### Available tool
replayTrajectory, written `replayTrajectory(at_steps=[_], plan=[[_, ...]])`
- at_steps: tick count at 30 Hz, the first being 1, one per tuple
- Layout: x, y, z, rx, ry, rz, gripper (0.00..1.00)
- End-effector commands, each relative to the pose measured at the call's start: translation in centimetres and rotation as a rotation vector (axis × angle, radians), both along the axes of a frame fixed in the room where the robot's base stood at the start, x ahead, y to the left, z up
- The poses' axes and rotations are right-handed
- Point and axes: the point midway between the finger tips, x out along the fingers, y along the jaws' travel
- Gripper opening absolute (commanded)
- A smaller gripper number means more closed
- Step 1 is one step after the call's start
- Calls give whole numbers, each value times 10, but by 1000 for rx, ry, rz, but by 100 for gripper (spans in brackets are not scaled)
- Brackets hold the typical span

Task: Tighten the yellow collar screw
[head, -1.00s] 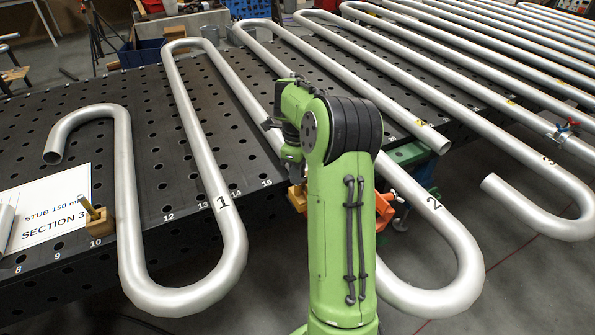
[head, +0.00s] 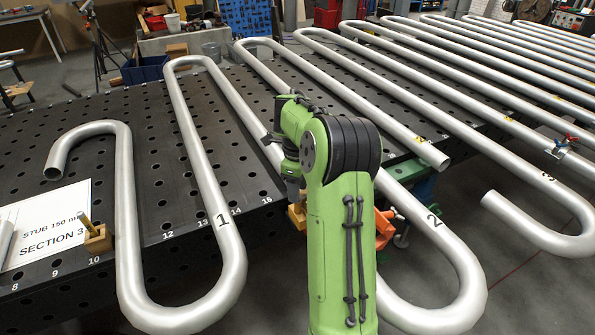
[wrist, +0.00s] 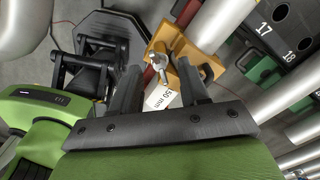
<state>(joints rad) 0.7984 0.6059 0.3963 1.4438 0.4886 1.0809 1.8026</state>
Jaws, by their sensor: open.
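The yellow collar (wrist: 186,60) sits around a silver pipe in the wrist view. Its screw (wrist: 158,63), with a metal wing-like head, stands out from the collar's left side toward my gripper. My gripper (wrist: 157,78) is open, with its two dark fingers apart and the screw head between and just beyond their tips. I cannot tell whether either finger touches it. In the head view a small yellow-orange part (head: 297,217), probably the collar, shows beside my green arm, which hides most of that area and the fingertips.
A white label reading "50 mm" (wrist: 162,98) shows between the fingers. Silver serpentine pipes, marked 1 (head: 222,220) and 2, lie across the black perforated table (head: 150,130). An orange clamp (head: 384,228) is right of my arm. A yellow block (head: 98,240) stands at the table's front left.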

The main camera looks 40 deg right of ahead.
Motion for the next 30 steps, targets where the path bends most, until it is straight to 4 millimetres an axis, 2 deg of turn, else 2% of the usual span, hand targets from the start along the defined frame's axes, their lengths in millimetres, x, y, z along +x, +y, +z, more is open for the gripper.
replayTrajectory(at_steps=[9, 15, 19, 26, 27, 30], plan=[[2, 0, 93, -4, -5, 1, 45], [1, 0, 138, -3, -3, 2, 45], [1, 1, 149, -1, -3, 1, 45], [1, 0, 149, -1, -2, 1, 45], [1, 0, 148, -1, -2, 1, 46], [0, 0, 149, -1, 0, 56, 62]])
